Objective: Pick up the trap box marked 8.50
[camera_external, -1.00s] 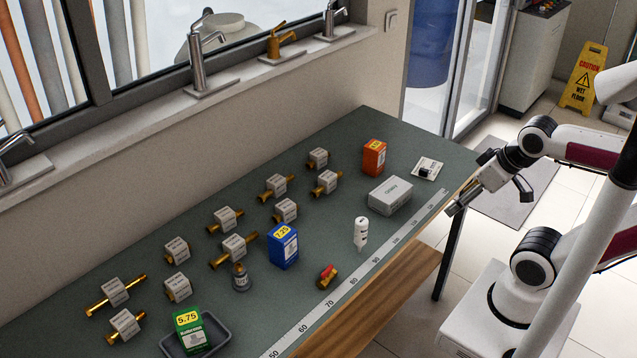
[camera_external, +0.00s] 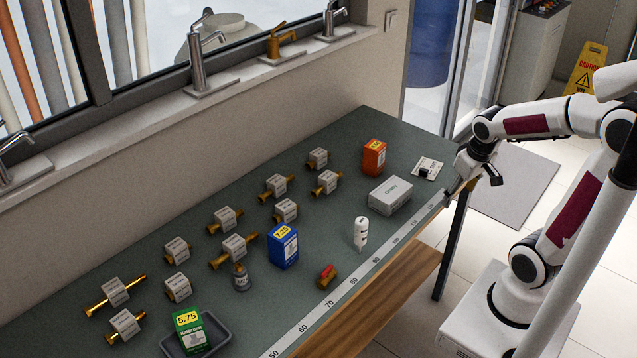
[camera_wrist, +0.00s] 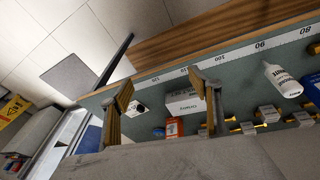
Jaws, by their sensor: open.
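Three boxes with yellow number labels stand on the green bench. The blue box (camera_external: 283,248) reads 7.25 and the green box (camera_external: 190,334) reads 5.75. The orange box (camera_external: 374,158) stands upright at the far end, its number too small to read; it also shows in the wrist view (camera_wrist: 174,127). I cannot read 8.50 on any box. My gripper (camera_external: 456,188) is open and empty by the bench's right edge, to the right of the orange box. In the wrist view its two fingers (camera_wrist: 161,78) are spread apart.
A white card with a black part (camera_external: 427,169) lies nearby. A white bottle (camera_external: 361,233), a red-handled valve (camera_external: 327,277) and several tagged brass fittings stand farther left. The green box sits in a grey tray (camera_external: 226,336).

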